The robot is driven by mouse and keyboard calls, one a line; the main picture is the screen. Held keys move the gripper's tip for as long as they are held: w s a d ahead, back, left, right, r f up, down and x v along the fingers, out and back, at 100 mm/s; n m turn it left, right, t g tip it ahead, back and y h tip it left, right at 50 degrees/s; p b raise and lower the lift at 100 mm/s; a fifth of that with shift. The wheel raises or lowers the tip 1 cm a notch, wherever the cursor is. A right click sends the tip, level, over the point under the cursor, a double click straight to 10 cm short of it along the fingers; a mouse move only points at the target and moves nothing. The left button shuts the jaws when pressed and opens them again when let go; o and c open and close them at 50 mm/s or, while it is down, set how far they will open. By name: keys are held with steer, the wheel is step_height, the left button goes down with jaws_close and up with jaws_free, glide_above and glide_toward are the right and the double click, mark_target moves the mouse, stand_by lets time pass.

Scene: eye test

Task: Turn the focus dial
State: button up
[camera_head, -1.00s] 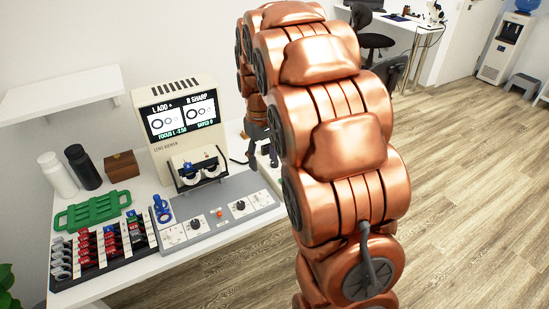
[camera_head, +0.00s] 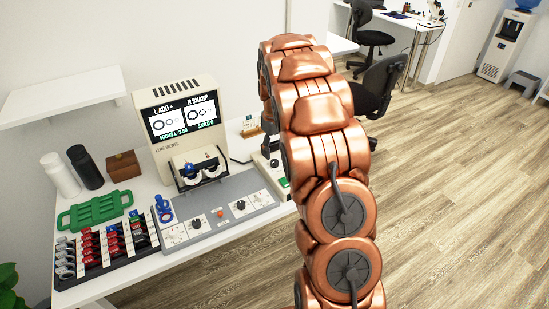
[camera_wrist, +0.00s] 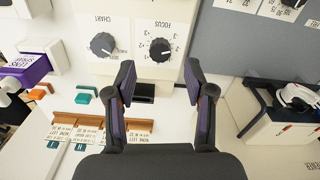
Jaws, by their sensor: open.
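The focus dial (camera_wrist: 160,49) is a dark round knob under an upside-down FOCUS label on a beige control box (camera_wrist: 135,15) in the wrist view. A similar chart dial (camera_wrist: 102,45) sits to its left. My gripper (camera_wrist: 159,66) is open and empty, its two dark fingers apart, with the focus dial showing between and just beyond the fingertips. I see no contact with the dial. In the head view the beige box (camera_head: 266,163) is partly hidden by my copper arm, and my gripper is hidden too. The viewer screen (camera_head: 181,116) reads "FOCUS L -2.50", "L ADD +" and "R SHARP".
A grey panel (camera_head: 205,227) with several knobs lies left of the box. The lens viewer (camera_head: 163,150) stands behind it. A black lens rack (camera_head: 107,263) and green tray (camera_head: 92,211) are further left. Wooden card holders (camera_wrist: 84,120) and a purple box (camera_wrist: 25,70) show in the wrist view.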

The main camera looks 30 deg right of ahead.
mark_target(275, 161)
steer(key=shift+f+p, duration=0.5)
steer(key=shift+f, duration=1.85)
steer(key=shift+c, duration=0.5)
jaws_close()
